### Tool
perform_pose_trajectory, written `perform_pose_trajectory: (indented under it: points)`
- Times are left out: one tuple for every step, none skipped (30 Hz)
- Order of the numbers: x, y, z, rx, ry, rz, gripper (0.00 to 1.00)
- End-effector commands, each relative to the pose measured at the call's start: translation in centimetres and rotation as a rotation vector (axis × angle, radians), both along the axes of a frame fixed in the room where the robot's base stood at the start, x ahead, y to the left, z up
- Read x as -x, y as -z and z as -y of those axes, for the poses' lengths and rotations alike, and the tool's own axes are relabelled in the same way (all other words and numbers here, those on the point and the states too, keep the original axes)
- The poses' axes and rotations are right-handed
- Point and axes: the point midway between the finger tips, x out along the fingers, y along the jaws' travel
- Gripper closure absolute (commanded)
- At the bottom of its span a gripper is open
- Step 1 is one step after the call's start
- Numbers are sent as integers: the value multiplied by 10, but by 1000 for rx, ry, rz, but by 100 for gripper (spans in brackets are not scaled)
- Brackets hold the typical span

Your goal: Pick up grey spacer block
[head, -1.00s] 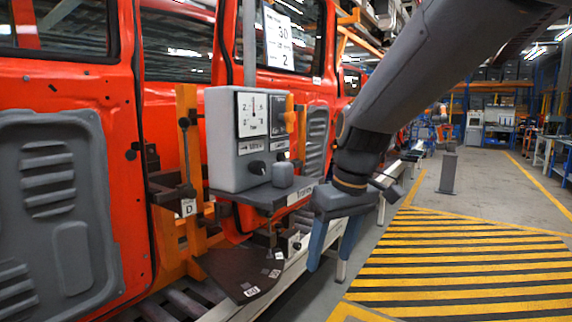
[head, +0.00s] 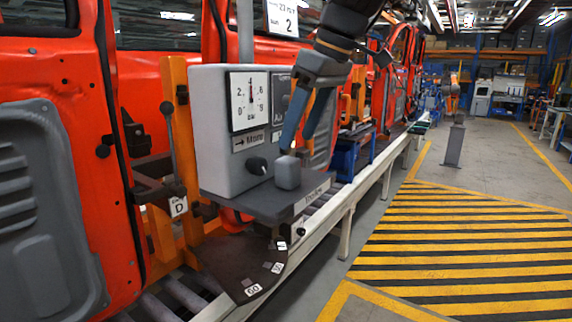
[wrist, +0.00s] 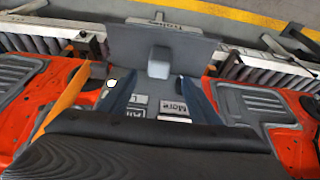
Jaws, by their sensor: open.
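The grey spacer block (head: 288,172) stands on a dark grey shelf (head: 248,203) in front of the grey gauge box, near the shelf's right side. It also shows in the wrist view (wrist: 159,62), beyond and between my fingertips. My gripper (head: 302,138) has two blue fingers and is open and empty. It points down, just above the block in the head view; one fingertip overlaps the block's upper edge there, and I cannot tell whether they touch. In the wrist view the open fingers (wrist: 154,82) sit to either side of the block's line.
The grey gauge box (head: 215,150), with dial and knob, stands close to the left of the block. An orange post (head: 178,110) with a lever is farther left, beside the orange-red vehicle body (head: 130,70). A brown lower plate (head: 235,268) with small tags lies below. Striped floor (head: 460,235) is clear at right.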

Motion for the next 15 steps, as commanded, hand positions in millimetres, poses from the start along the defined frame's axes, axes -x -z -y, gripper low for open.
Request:
perform_pose_trajectory:
  points:
    - [0,1,-1,0,-1,0,43]
    - [0,3,-2,0,-3,-1,43]
    - [-1,5,-3,0,-3,-2,43]
    - [-1,8,-4,0,-3,-3,43]
    - [-2,11,-5,0,-3,-3,43]
    - [-3,15,-7,0,-4,-3,43]
    - [-3,18,-8,0,-5,-3,43]
    - [-4,20,-10,1,-5,-2,43]
    - [-5,24,-11,1,-6,-2,43]
    - [-5,26,-12,0,-5,-3,43]
    - [-5,29,-12,1,-5,-4,43]
    - [-6,33,-14,1,-5,-4,43]
    - [-6,36,-15,1,-6,-5,43]
    - [-7,40,-16,1,-5,-4,43]
    - [-8,45,-18,1,-6,-5,43]
